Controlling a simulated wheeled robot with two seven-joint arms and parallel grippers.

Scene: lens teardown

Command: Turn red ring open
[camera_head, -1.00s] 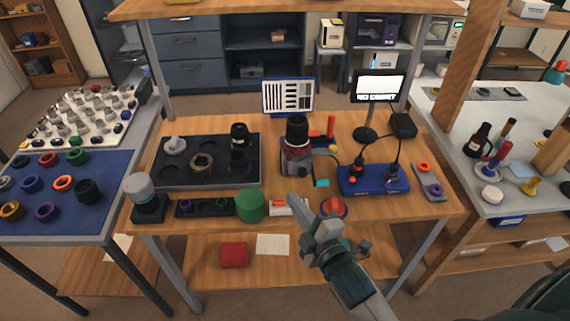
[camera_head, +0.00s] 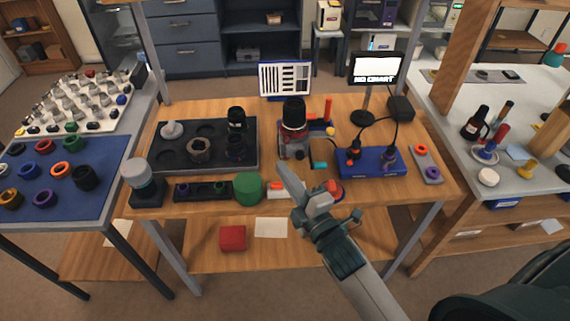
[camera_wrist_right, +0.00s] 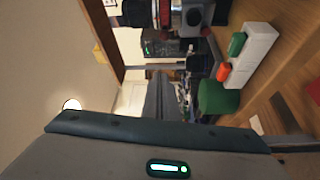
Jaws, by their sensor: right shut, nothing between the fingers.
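A black lens (camera_head: 294,112) stands upright in a grey holder (camera_head: 291,147) at the middle of the bench. A narrow red band shows around the lens's lower part; I cannot tell whether it is the red ring. A red round piece (camera_head: 337,187) sits near the bench's front edge, partly hidden behind my right gripper. My right gripper (camera_head: 287,172) is shut and empty. Its tips appear in front of and below the holder, apart from the lens. My left gripper is out of view.
A green cylinder (camera_head: 248,188) and a black tray (camera_head: 180,165) lie left of my right gripper. A blue board (camera_head: 374,164) with cables stands right. A monitor (camera_head: 376,70) reads "NO CHART", beside a striped chart (camera_head: 285,78).

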